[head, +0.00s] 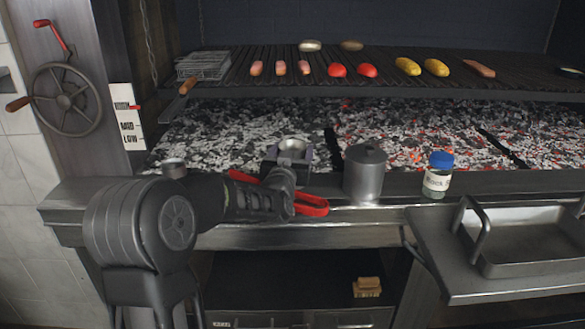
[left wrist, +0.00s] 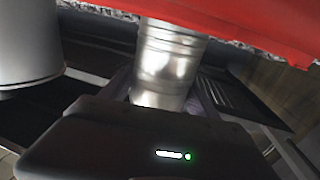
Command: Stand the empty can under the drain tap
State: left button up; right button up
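A ribbed metal can (head: 292,145) is between the fingers of my left gripper (head: 290,160) at the grill's front ledge. In the left wrist view the bare can (left wrist: 165,65) fills the gap, and the fingers look closed against its sides. Whether it touches the ledge is hidden. A second small round metal tin (head: 174,167) stands on the ledge to the left, partly behind my arm. I cannot make out a drain tap. My right gripper is out of view.
A lidded steel pot (head: 365,174) stands close right of my left gripper, with a blue-capped jar (head: 438,176) beyond. A red-handled tool (head: 311,205) lies on the ledge (head: 265,238) beside the gripper. Glowing coals lie behind. A steel tray (head: 530,262) is at right.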

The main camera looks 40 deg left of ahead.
pick_arm(q)
jog(key=c, duration=1.1)
notch_tip(320, 180, up, 10)
jog(key=shift+p, duration=0.9)
